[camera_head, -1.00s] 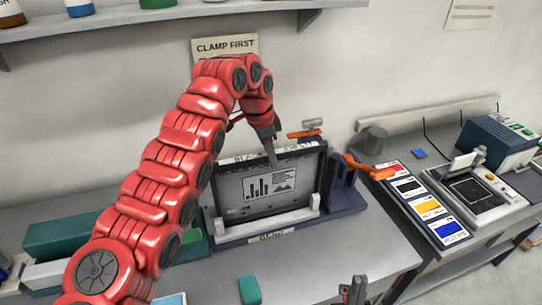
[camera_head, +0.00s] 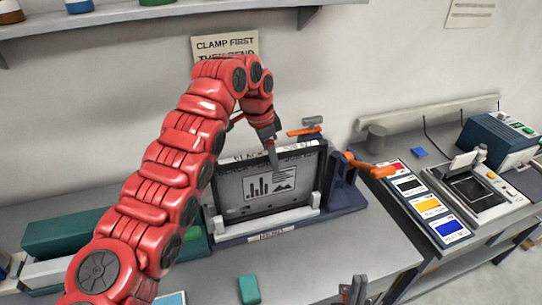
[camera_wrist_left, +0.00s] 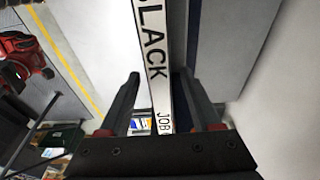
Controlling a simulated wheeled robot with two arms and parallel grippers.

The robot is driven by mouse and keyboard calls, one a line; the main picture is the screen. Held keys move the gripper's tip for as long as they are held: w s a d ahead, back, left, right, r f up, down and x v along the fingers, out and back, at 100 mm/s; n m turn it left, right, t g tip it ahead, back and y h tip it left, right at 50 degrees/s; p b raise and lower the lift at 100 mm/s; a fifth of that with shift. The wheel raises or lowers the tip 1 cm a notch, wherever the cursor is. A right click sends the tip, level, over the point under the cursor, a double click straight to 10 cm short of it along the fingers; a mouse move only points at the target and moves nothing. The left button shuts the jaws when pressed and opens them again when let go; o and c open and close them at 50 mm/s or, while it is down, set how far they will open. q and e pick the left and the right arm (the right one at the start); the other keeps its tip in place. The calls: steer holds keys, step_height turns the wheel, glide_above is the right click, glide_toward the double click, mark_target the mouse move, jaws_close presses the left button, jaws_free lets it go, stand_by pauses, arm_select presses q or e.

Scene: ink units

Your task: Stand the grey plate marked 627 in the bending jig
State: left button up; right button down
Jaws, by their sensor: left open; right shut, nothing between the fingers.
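A dark grey plate (camera_head: 230,190) with a bar chart and a small picture on its face stands upright in the dark blue bending jig (camera_head: 345,195). I cannot read the number 627 on it. My left gripper (camera_head: 272,160) is at the plate's top edge. In the left wrist view its open fingers (camera_wrist_left: 160,95) lie on either side of a white strip (camera_wrist_left: 152,50) lettered BLACK JOB, the rest of it cut off. I cannot tell whether the fingers touch it. My right gripper (camera_head: 354,290) is shut and empty at the bottom edge, partly cut off.
Orange-handled levers (camera_head: 372,168) are at the jig's right. A row of colour cards (camera_head: 430,205) and a scale-like device (camera_head: 470,190) lie further right. A green box (camera_head: 70,235) is at left, a small teal block (camera_head: 249,289) in front.

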arm_select(q)
steer(key=shift+a+r, duration=0.1)
steer(key=shift+r, duration=0.35)
steer(key=r, duration=0.4)
steer(key=shift+s+a+b, duration=0.1)
steer(key=shift+a+b, duration=0.15)
steer(key=shift+b, duration=0.05)
steer(key=r, duration=0.1)
steer(key=r+p, duration=0.1)
steer(key=shift+a+r, duration=0.3)
step_height(320, 180, up, 10)
steer(key=s+a+p, duration=0.1)
steer(key=a+p, duration=0.1)
steer(key=p, duration=0.8)
steer(key=shift+f, duration=0.2)
